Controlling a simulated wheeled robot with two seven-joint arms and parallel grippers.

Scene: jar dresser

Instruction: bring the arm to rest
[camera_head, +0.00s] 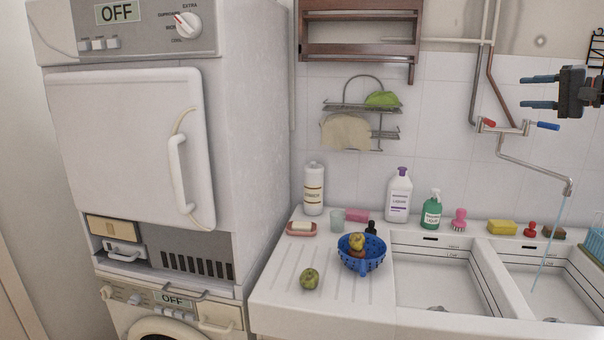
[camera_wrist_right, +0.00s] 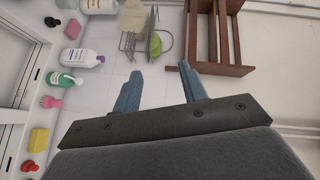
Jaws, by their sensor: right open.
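My right gripper (camera_head: 540,92) is at the upper right of the head view, in front of the tiled wall and above the sink. Its two blue fingers point left and stand apart, with nothing between them. In the right wrist view the fingers (camera_wrist_right: 160,88) are also spread and empty, with the wall rack (camera_wrist_right: 143,38) and the brown wooden shelf (camera_wrist_right: 215,45) beyond them. My left gripper is in neither view.
A white dryer (camera_head: 130,140) stands at the left. A blue colander (camera_head: 362,258) with fruit, a loose fruit (camera_head: 309,279) and several bottles stand on the counter. Pipes run near the gripper.

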